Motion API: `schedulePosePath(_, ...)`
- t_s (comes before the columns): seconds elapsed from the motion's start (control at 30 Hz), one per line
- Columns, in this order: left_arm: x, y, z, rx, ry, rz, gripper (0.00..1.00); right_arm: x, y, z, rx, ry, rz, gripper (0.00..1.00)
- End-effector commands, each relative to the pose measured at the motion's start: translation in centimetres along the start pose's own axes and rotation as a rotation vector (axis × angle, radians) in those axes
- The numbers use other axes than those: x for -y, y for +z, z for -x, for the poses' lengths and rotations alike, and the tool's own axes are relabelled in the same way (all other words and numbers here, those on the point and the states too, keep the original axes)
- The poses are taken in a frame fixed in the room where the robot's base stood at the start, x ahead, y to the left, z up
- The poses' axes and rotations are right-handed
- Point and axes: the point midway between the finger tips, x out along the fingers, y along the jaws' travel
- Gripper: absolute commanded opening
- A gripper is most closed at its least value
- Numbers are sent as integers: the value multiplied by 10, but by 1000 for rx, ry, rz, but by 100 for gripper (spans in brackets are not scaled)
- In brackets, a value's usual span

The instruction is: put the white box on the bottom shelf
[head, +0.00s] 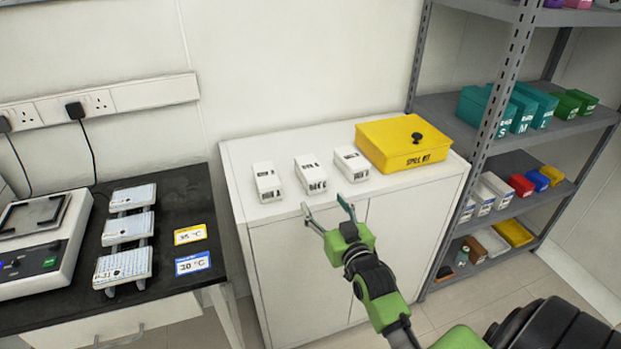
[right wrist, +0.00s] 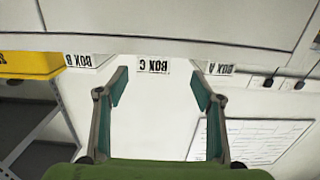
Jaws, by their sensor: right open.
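Three white boxes stand in a row on a white cabinet (head: 228,190): a left one (head: 267,184), a middle one (head: 311,176) and a right one (head: 352,165). In the right wrist view, upside down, their labels read BOX A (right wrist: 220,69), BOX C (right wrist: 153,65) and BOX B (right wrist: 78,61). My right gripper (head: 324,206) is open and empty in front of the cabinet's front edge, with BOX C between its fingers in the wrist view (right wrist: 160,80), beyond them. The bottom shelf (head: 492,267) of the grey rack is at the right. My left gripper is out of view.
A yellow spill kit (head: 403,145) sits right of the boxes. The bottom shelf holds a brown box (head: 490,243), a yellow bin (head: 514,233) and small items. White boxes (head: 497,188) also stand on the shelf above. A black bench (head: 180,260) with instruments is left.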

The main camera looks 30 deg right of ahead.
Motion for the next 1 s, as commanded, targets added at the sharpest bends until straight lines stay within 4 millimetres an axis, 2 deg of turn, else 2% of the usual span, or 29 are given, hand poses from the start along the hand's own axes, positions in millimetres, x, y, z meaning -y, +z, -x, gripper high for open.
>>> schedulePosePath(0.1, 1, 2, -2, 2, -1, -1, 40, -5, -21, 0, -42, 8, -1, 61)
schedulePosePath(0.2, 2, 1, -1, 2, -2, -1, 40, -6, -27, -8, -51, 9, -2, 61)
schedulePosePath(0.5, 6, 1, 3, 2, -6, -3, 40, -6, -29, -65, -49, 9, -1, 61)
schedulePosePath(0.6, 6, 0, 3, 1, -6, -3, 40, -6, -29, -77, -48, 9, -1, 61)
schedulePosePath(0.83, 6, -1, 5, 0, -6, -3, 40, -8, -31, -91, -49, 9, 0, 61)
schedulePosePath(1.0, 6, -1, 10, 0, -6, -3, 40, -12, -36, -114, -48, 9, 0, 61)
